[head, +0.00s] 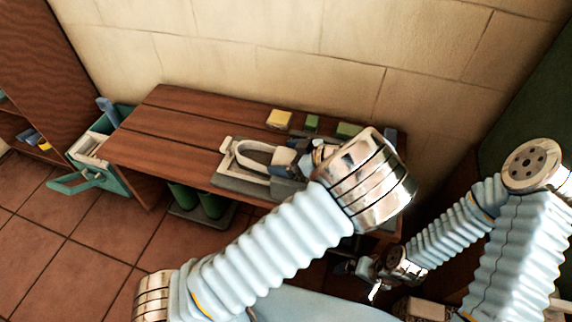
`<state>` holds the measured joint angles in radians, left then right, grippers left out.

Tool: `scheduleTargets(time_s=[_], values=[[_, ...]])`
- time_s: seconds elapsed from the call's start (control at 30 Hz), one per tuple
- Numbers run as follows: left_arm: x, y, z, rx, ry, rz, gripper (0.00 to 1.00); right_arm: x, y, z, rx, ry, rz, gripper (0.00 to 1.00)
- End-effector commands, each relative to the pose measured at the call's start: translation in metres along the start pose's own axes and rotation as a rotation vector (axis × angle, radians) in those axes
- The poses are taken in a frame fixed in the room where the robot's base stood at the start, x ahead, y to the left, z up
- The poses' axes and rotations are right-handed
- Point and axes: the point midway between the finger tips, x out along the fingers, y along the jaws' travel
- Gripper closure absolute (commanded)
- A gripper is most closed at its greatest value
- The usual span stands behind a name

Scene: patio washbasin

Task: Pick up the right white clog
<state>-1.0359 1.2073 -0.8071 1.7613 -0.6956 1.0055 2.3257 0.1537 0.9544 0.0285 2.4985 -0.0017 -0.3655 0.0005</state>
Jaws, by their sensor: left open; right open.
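A pale, white-rimmed object with a curved band (256,153) lies on the wooden bench; I cannot tell whether it is a clog. My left gripper (297,162) is over the bench at its right end, partly hidden behind my own wrist, and is open. My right gripper (373,284) is low at the right, in front of the bench, open, with its fingers small and dark. A pale item (421,308) shows at the bottom edge beside the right gripper, mostly cut off or covered; it is too unclear to name. No clog shows clearly.
The slatted wooden bench (168,122) stands against the wall. Yellow (279,119) and green (312,122) blocks sit at its back. Green boots (184,197) stand under it. A teal crate (82,180) is at the left. Tiled floor is clear at lower left.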

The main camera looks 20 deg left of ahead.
Motion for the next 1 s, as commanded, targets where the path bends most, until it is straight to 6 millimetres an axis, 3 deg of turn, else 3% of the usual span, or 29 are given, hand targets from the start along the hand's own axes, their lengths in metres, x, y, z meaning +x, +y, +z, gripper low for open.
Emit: scheduleTargets(time_s=[0.03,0.37,0.57,0.67,1.0], values=[[0.000,0.000,0.000,0.000,0.000,0.000,0.02,0.000,0.000,0.000,0.000,0.000,0.000,0.00],[-0.001,0.000,0.000,0.000,0.001,0.000,0.52,0.000,0.000,0.000,0.000,0.000,0.000,0.00],[-0.001,0.000,-0.001,0.000,0.000,0.000,0.55,0.000,0.000,0.000,0.000,0.000,0.000,0.00],[-0.006,0.001,-0.009,-0.002,0.000,0.002,0.70,0.001,0.000,0.000,0.000,0.000,0.000,0.00],[-0.039,0.000,-0.069,-0.003,-0.002,0.002,0.70,0.003,0.002,0.000,0.001,0.001,0.001,0.00]])
